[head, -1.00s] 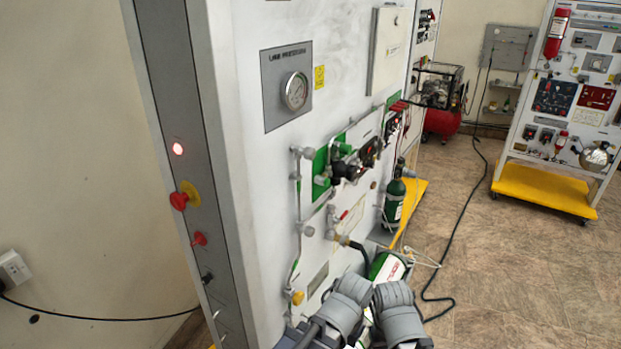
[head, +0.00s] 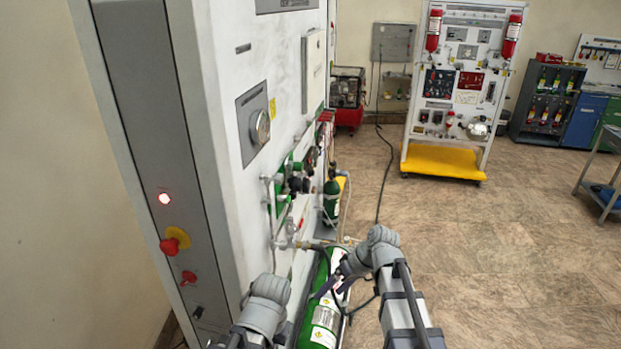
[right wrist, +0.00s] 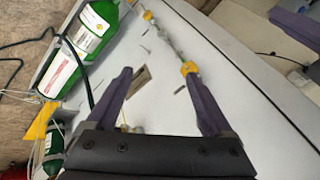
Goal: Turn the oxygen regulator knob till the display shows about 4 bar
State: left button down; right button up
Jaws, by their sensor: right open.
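The oxygen regulator (head: 297,184), with dark round knobs on a green backing, sits on the white panel (head: 222,70) in the head view. Its knobs are seen edge-on. My right gripper (head: 333,287) is low in front of the panel, over the green cylinder, apart from the regulator. In the right wrist view its purple fingers (right wrist: 158,74) are spread with nothing between them. My left arm is at the bottom of the head view; its gripper's jaws cannot be made out.
A large green cylinder (head: 322,318) lies along the panel's foot. A smaller green cylinder (head: 331,200) stands farther along. A pipe with yellow fittings (right wrist: 188,68) shows in the right wrist view. Open floor (head: 490,255) lies right of the panel.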

jog(key=w+a+r+n+t+y, duration=0.1)
jog(key=w+r+n+y, duration=0.4)
jog(key=w, duration=0.4)
jog(key=n+t+y, duration=0.3)
jog(key=n+y, duration=0.2)
jog(key=y, duration=0.2)
send_near(309, 186)
jog(key=a, duration=0.1)
jog(key=shift+w+x, duration=0.15)
jog(key=shift+x, duration=1.95)
jog(key=shift+w+x, duration=0.15)
jog(key=shift+x, duration=1.95)
jog(key=shift+d+f, duration=0.1)
jog(key=shift+c, duration=0.2)
grip_shut()
